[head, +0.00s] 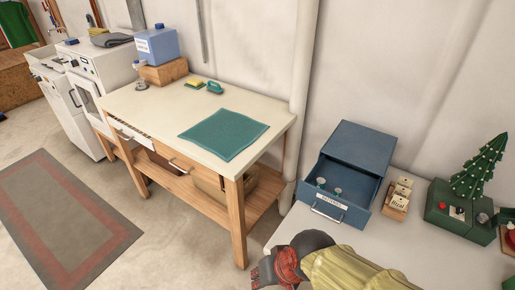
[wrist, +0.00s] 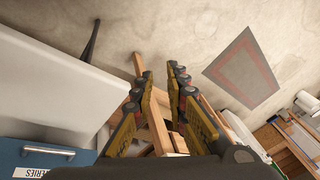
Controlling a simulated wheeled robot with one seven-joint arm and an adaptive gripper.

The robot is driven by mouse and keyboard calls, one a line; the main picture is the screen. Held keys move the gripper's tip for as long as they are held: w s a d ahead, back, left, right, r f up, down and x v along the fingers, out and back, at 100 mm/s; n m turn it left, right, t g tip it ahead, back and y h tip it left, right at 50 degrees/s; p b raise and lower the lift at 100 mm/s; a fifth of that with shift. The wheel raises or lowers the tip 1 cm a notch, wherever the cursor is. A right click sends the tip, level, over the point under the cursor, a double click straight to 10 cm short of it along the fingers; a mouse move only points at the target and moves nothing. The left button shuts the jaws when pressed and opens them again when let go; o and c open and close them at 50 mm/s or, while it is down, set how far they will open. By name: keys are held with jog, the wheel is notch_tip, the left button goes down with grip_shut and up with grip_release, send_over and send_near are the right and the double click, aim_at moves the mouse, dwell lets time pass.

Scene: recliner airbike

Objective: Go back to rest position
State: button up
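My gripper (wrist: 160,82) has its two fingers apart in the wrist view, with nothing held between them. Wooden table parts and floor show through the gap. In the head view my gripper (head: 277,269) is low in the picture, beside the near edge of the white table (head: 440,240) and in front of the blue drawer cabinet. Its fingertips are partly hidden there by the dark wrist housing.
The blue cabinet (head: 361,148) has its drawer (head: 330,206) open, with small items inside. It also shows in the wrist view (wrist: 20,150). A wooden workbench (head: 160,108) with a green mat (head: 223,133) stands left. Open floor with a rug (head: 70,215) lies further left.

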jog(key=d+r+m+t+h, duration=0.1)
jog(key=d+r+t+h, duration=0.2)
jog(key=d+r, duration=1.2)
jog(key=d, duration=0.2)
jog(key=shift+d+r+m, duration=0.15)
jog(key=shift+d+m, duration=0.15)
jog(key=shift+d, duration=0.1)
jog(key=shift+d, duration=0.15)
